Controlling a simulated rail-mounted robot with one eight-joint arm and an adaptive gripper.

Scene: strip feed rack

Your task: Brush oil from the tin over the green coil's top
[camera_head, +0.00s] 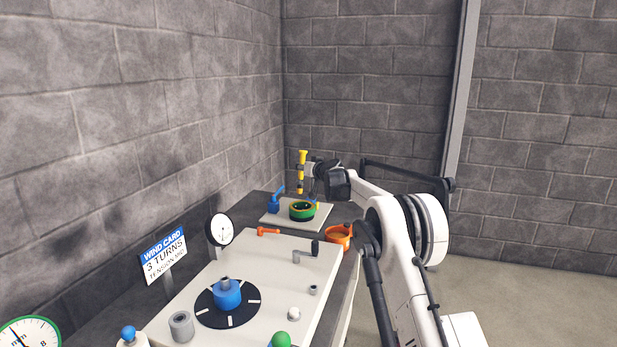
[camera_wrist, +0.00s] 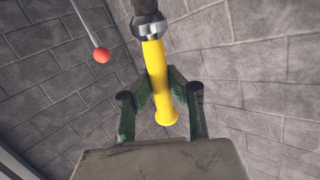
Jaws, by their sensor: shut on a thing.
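My gripper (camera_wrist: 160,95) is shut on the yellow handle of a brush (camera_wrist: 157,80). In the wrist view a metal collar and a dark end show at the top edge. In the head view the brush (camera_head: 302,160) stands roughly upright above the green coil (camera_head: 303,217). The coil is a green ring with an orange inner part and a dark middle, on a pale plate (camera_head: 325,212) at the far end of the bench. The brush's lower end is close to the coil; I cannot tell whether they touch. An orange round container (camera_head: 345,230), possibly the oil tin, sits right of the plate, partly behind my arm.
A blue fixture (camera_head: 273,204) stands left of the coil. The nearer white panel (camera_head: 265,262) carries a blue hub on a black disc (camera_head: 215,318), an orange handle (camera_head: 268,231) and small posts. A dial (camera_head: 221,229) and a sign (camera_head: 163,255) line the left wall.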

